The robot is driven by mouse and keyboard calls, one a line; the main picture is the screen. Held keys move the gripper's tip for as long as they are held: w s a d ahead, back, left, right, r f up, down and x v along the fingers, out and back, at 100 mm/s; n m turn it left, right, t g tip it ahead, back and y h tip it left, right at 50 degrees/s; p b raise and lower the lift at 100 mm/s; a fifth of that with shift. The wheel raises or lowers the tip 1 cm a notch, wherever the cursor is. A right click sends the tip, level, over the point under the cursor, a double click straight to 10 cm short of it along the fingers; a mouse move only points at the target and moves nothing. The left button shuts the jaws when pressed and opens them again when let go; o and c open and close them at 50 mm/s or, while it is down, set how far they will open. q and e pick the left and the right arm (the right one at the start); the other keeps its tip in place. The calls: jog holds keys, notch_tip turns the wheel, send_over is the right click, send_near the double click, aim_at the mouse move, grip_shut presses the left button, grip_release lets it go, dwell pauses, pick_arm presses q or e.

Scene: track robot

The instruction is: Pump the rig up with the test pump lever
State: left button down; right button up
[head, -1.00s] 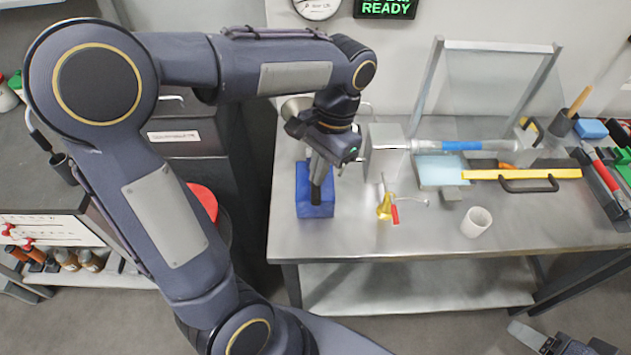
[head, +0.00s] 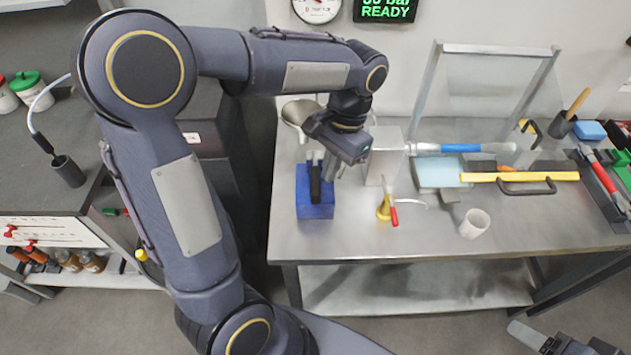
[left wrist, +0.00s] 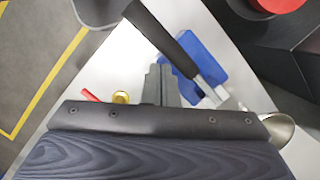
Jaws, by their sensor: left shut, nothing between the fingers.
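The blue test pump (head: 315,206) stands on the left end of the steel bench. Its lever (head: 315,184), a metal bar with a black grip, lies over the blue body and also shows as a diagonal bar in the left wrist view (left wrist: 168,42). My left gripper (head: 332,168) is shut and empty, just right of the lever in the head view. In the left wrist view its fingers (left wrist: 160,84) point at the bench beside the lever, seemingly apart from it. Part of my right gripper (head: 528,336) shows at the bottom right edge; its jaws are unclear.
A metal box (head: 384,155) and a yellow fitting with a red handle (head: 384,208) stand right of the pump. A white cup (head: 475,223) is near the front edge. A clear screen (head: 490,90) stands behind. A gauge (head: 317,8) and green READY display (head: 385,9) hang above.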

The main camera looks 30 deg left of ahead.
pick_arm(q)
jog(key=v, duration=0.7)
jog(key=shift+r, duration=0.35)
jog(key=shift+w, duration=0.1)
dwell(0.8)
jog(key=t+p, duration=0.1)
jog(key=p, duration=0.4)
send_over(319, 181)
jog(key=shift+r, duration=0.45)
jog(key=shift+f+b, duration=0.15)
jog(key=shift+b, duration=0.3)
